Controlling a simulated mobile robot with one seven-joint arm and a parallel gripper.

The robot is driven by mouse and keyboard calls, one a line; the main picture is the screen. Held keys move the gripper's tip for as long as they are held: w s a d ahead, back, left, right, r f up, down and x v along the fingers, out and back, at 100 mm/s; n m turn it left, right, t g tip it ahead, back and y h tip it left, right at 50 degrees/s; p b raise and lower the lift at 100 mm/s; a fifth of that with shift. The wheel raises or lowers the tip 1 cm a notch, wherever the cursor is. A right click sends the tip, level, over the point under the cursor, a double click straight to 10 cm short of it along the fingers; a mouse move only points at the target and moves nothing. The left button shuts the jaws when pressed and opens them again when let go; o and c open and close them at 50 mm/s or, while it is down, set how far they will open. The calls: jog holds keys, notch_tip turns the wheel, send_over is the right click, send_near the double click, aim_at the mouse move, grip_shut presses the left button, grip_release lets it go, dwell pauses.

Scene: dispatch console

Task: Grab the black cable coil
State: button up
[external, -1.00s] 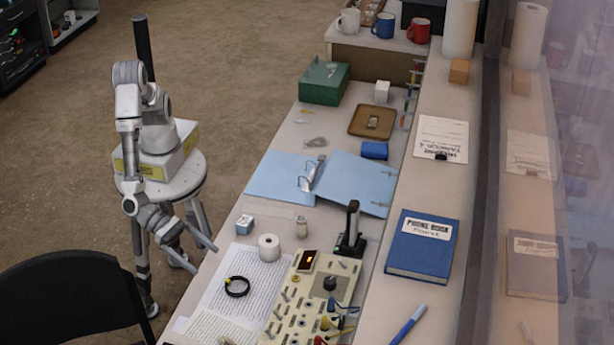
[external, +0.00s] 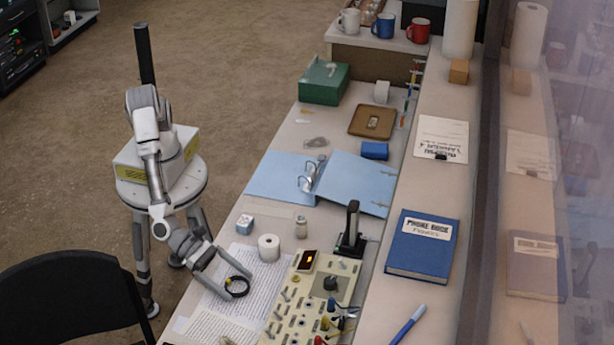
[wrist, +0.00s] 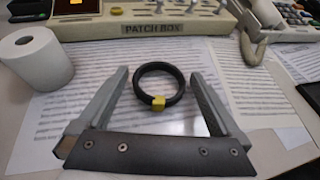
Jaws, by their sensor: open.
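The black cable coil (external: 237,287) lies flat on printed paper on the desk. In the wrist view the coil (wrist: 136,87) is a black ring with a yellow tag (wrist: 158,103) on its near side. My gripper (external: 238,278) is open and low over the paper at the coil. In the wrist view my gripper (wrist: 158,75) has one finger on each side of the coil, with gaps between the fingers and the ring. Whether the fingertips touch the paper cannot be told.
A white paper roll (external: 269,247) stands close behind the coil. The patch box (external: 312,300) with knobs and plugs is to the right. A small jar (external: 301,227) and a blue-and-white cube (external: 245,224) stand farther back. A black chair (external: 75,300) is at the lower left.

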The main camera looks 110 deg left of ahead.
jog(key=c, duration=1)
jog(key=shift+r, duration=0.1)
